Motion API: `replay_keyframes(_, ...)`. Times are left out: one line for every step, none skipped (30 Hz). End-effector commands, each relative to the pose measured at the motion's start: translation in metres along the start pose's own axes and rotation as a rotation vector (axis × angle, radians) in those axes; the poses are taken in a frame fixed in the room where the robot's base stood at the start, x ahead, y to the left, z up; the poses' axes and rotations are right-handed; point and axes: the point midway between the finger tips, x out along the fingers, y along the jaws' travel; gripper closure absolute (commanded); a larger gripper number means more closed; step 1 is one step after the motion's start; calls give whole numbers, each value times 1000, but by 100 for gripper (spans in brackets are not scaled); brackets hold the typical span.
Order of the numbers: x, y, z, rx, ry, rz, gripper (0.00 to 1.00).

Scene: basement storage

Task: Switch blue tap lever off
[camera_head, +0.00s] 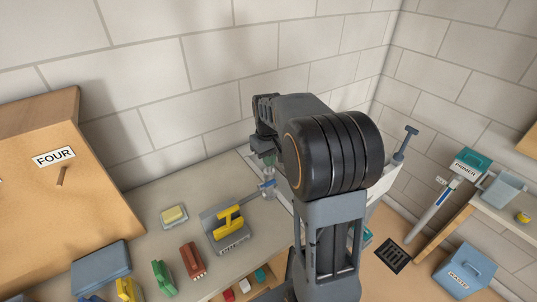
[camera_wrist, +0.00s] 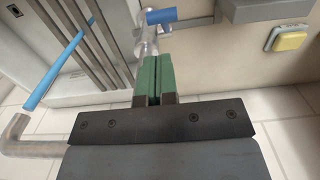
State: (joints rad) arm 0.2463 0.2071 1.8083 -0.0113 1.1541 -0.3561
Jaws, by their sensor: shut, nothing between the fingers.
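The blue tap lever (camera_head: 267,184) sits on a metal tap (camera_head: 269,194) at the back edge of the counter, beside the sink. In the wrist view the lever (camera_wrist: 161,16) is a short blue bar sticking out sideways at the top of the tap body (camera_wrist: 148,42). My gripper (camera_head: 268,160) is just above the tap in the head view. In the wrist view its green fingers (camera_wrist: 153,70) are shut together with nothing between them, close to the tap. I cannot tell whether the fingertips touch the tap. My arm hides part of the sink.
A wooden cabinet marked FOUR (camera_head: 70,200) is at the left. A longer blue bar (camera_wrist: 54,72) shows left of my fingers.

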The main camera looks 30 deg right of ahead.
Motion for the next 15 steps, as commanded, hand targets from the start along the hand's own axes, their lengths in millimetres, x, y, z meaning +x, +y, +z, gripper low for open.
replay_keyframes(8, 0, 1, 0, -5, -2, 100)
replay_keyframes(13, 0, 1, 0, -4, -1, 100)
replay_keyframes(19, 0, 1, 0, -5, -2, 100)
replay_keyframes(23, 0, 1, 1, -4, -1, 100)
replay_keyframes(28, 0, 1, 1, -4, -1, 100)
replay_keyframes(33, 0, 1, 1, -4, -1, 100)
replay_keyframes(37, 0, 1, 1, -4, -1, 100)
replay_keyframes(40, 0, 1, 1, -3, -1, 100)
replay_keyframes(44, 0, 1, 1, -3, -1, 100)
replay_keyframes(47, 0, 0, 1, -2, -1, 100)
replay_keyframes(50, 0, 0, 1, -2, -1, 100)
replay_keyframes(53, 0, 1, 1, -3, -1, 100)
replay_keyframes(55, 0, 1, 1, -3, -1, 100)
replay_keyframes(57, 0, 0, 1, -2, -1, 100)
replay_keyframes(58, 0, 0, 1, -1, 0, 100)
